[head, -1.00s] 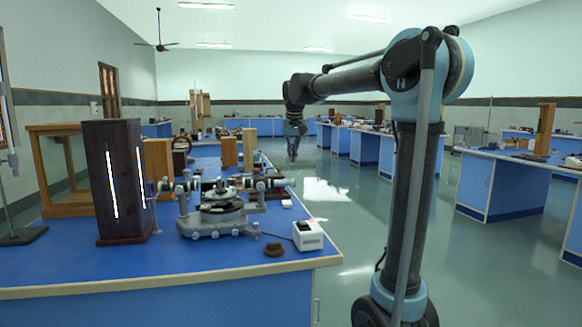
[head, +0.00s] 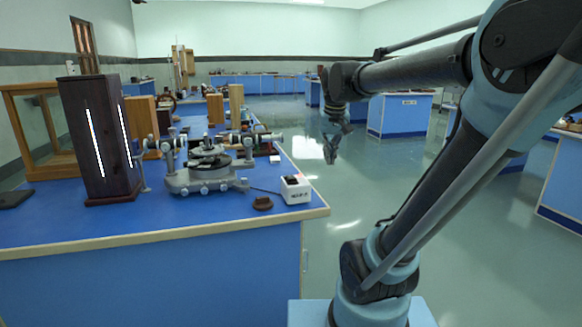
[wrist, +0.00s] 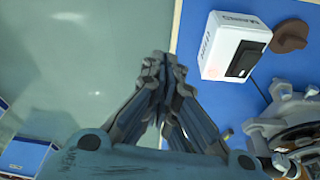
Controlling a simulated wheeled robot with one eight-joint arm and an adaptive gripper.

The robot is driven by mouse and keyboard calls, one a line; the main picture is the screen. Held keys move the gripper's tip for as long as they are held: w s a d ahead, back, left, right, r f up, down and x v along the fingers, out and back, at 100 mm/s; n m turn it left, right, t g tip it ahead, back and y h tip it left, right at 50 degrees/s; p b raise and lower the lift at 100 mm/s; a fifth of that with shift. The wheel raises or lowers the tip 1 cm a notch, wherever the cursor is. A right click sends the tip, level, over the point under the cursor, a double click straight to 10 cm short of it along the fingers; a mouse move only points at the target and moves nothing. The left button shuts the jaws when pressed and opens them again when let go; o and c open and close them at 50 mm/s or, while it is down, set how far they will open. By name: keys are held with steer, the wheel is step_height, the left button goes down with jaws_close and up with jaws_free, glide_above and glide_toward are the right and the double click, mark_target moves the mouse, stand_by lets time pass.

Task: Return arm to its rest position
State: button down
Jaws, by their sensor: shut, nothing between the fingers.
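My arm reaches out from the right side of the head view over the open floor, to the right of the near bench. My gripper (head: 331,150) hangs pointing down in the aisle, beyond the bench's right edge. In the wrist view my gripper (wrist: 163,68) shows its two fingers together, with nothing between them. It points along the boundary between the green floor and the blue bench top. It touches nothing that I can see.
The near blue bench (head: 150,223) carries a spectrometer (head: 206,170), a dark lamp housing (head: 97,140), a white switch box (head: 296,189) and a brown knob-like piece (head: 262,203). The switch box (wrist: 234,46) is near the fingers in the wrist view. The aisle floor (head: 375,190) is clear.

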steer(key=s+d+f, duration=0.3)
steer(key=s+f, duration=0.6)
steer(key=s+d+f+m, duration=0.1)
steer(key=s+d+f, duration=0.2)
steer(key=s+f, duration=0.6)
steer(key=shift+s+d+f+g, duration=0.25)
steer(key=shift+d+f+g, duration=0.05)
steer(key=shift+f, duration=0.45)
steer(key=shift+w+f, duration=0.2)
steer(key=shift+w, duration=0.3)
